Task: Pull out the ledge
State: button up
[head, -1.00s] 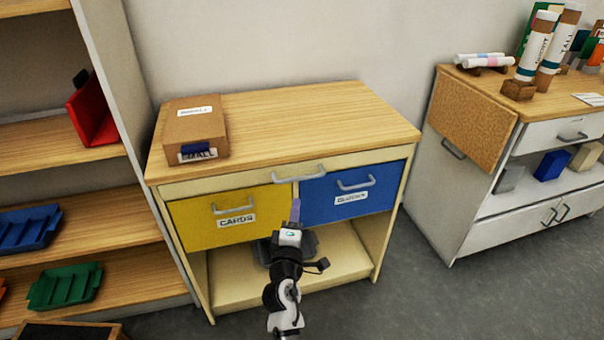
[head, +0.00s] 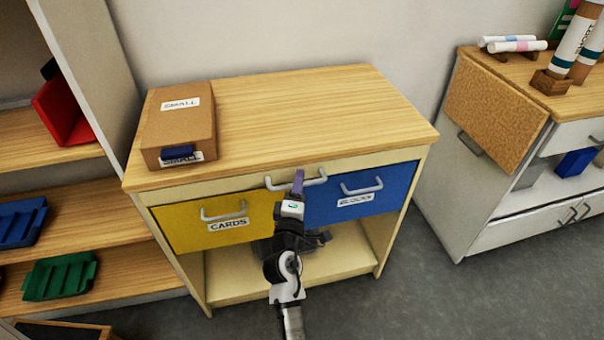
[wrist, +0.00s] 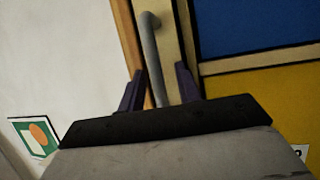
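The ledge (head: 228,184) is a thin cream front strip under the wooden tabletop, flush with the cabinet, with a grey bar handle (head: 316,180) at its middle. In the wrist view the ledge (wrist: 172,45) runs upright in the picture, and its handle (wrist: 149,45) passes down between my two dark purple fingers. My gripper (wrist: 160,82) is open, with a finger on each side of the handle's line. In the head view my gripper (head: 298,176) overlaps the handle. I cannot tell whether the fingers touch it.
Below the ledge are a yellow CARDS drawer (head: 180,228) and a blue drawer (head: 378,203), both shut. A cardboard box (head: 180,120) sits on the tabletop's left. Shelves with trays stand left; a white cabinet (head: 440,190) stands right, with floor between.

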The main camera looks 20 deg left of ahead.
jog(key=shift+w, duration=0.15)
jog(key=shift+r, duration=0.1)
grip_shut()
jog(key=shift+s, duration=0.2)
